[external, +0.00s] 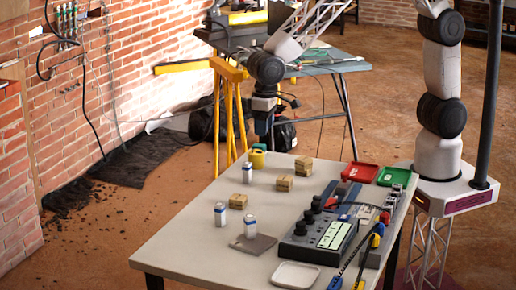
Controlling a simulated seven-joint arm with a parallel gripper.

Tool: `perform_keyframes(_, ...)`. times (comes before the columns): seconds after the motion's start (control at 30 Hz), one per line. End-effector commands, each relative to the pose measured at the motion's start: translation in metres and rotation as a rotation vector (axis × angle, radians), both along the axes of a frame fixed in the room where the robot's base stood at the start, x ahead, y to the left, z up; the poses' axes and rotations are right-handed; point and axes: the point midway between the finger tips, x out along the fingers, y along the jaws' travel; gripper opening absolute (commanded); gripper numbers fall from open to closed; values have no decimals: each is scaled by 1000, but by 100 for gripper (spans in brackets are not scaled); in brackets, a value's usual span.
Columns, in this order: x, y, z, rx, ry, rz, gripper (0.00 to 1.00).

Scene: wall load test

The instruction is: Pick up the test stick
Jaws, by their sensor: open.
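I cannot pick out the test stick with certainty. Slim blue and yellow pieces (374,239) with dark leads lie at the right side of a grey meter box (318,236), and more show at the table's front edge; they are too small to tell apart.
Several small wooden blocks (285,183) and white-and-blue cans (221,214) stand on the table. A red tray (361,173), a green tray (394,176), a white dish (295,275) and a grey plate (254,244) lie there too. Yellow trestle legs (228,110) stand behind. The table's left front is clear.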

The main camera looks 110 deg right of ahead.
Motion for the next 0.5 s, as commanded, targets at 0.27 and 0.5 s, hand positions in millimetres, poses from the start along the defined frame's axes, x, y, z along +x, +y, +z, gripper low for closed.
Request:
perform_keyframes(0.27,42,2,-52,2,28,-82,57)
perform_keyframes(0.5,55,2,-68,3,32,-110,57)
